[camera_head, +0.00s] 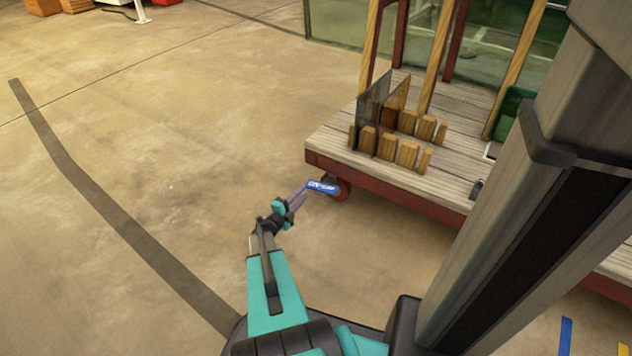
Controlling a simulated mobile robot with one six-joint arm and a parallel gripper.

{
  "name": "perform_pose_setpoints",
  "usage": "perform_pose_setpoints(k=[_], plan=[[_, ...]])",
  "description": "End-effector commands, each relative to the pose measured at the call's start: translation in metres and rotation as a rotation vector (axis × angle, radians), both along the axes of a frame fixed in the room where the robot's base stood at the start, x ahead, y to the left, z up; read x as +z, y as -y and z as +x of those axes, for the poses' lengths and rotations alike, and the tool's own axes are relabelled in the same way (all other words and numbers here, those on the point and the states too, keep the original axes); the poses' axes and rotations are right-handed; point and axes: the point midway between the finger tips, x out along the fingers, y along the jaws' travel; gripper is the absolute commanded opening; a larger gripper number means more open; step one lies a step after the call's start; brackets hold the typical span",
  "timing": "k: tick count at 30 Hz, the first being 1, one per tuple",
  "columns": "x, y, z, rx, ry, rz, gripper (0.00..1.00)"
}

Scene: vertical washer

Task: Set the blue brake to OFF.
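The blue brake (324,187) is a small flat lever with pale lettering, too small to read. It sits at the red wheel (341,190) under the near left corner of a wooden cart (325,142). My gripper (300,196) reaches out from the lower middle, with its tip just left of the brake's left end. I cannot tell if it touches the lever. The fingers are small and partly overlap in this view, so their opening is unclear.
The cart carries short wooden posts (408,153), dark panels (373,108) and a green crate (512,108). Upright beams rise at its back. My own column blocks the right side. Open concrete floor (170,170) with a dark stripe lies to the left.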

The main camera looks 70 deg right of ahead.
Motion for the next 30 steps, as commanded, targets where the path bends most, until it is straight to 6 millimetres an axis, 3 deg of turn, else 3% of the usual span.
perform_pose_setpoints(k=[18, 24, 30], plan=[[-0.002, 0.086, -0.022, 0.000, 0.001, -0.001, 0.27], [-0.002, 0.106, -0.027, 0.001, 0.000, -0.001, 0.27], [0.000, 0.113, -0.029, 0.001, -0.001, 0.000, 0.27]])
